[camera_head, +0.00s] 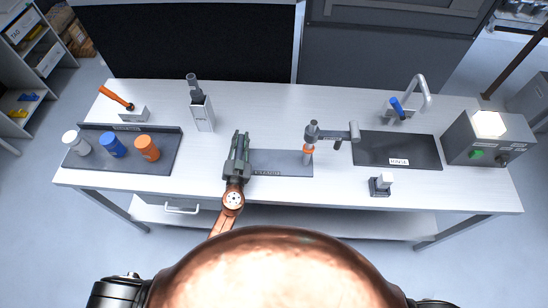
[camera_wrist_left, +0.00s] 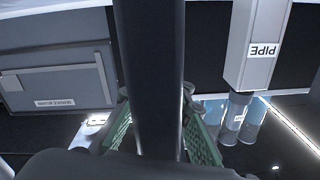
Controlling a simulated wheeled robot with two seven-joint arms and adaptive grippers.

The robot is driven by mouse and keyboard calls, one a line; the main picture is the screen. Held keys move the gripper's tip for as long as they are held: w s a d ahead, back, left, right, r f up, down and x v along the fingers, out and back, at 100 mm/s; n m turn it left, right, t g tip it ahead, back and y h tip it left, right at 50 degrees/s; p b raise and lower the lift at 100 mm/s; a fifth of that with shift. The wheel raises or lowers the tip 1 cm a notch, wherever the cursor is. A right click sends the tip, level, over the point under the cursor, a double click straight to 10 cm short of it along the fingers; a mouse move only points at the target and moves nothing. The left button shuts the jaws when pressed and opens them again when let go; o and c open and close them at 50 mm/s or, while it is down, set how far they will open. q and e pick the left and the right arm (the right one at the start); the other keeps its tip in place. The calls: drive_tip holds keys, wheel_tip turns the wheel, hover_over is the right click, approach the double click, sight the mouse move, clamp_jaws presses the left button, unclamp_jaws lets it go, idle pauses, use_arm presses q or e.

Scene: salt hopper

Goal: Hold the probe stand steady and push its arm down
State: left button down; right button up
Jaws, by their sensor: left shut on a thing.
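The probe stand has a dark flat base plate (camera_head: 285,161) on the white table, with an upright post and orange collar (camera_head: 309,149) near its right end. Its grey arm (camera_head: 338,134) reaches out to the right, raised above the table. My left gripper (camera_head: 238,150) is at the left end of the base plate. It is shut on a dark bar, which stands between its green fingers in the left wrist view (camera_wrist_left: 150,80). The fingers and wrist hide where the bar meets the plate. My right gripper is out of view.
A PIPE holder (camera_head: 203,115) stands behind my left gripper. A tray (camera_head: 100,163) with white, blue and orange jars is at left. A RINSE mat (camera_head: 400,150), tap (camera_head: 424,92), small dark block with white top (camera_head: 380,185) and grey lamp box (camera_head: 480,135) are at right.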

use_arm(q)
drive_tip(key=shift+s+d+f, duration=0.1)
drive_tip(key=shift+s+f, duration=0.1)
drive_tip(key=shift+f, duration=0.5)
drive_tip(key=c, duration=1.7)
unclamp_jaws()
drive_tip(key=shift+s+f, duration=0.1)
drive_tip(key=shift+s, duration=0.2)
drive_tip(key=s, duration=0.3)
drive_tip(key=s+r, duration=0.1)
drive_tip(key=s, duration=0.7)
drive_tip(key=shift+d+r, duration=0.1)
drive_tip(key=shift+r, duration=0.05)
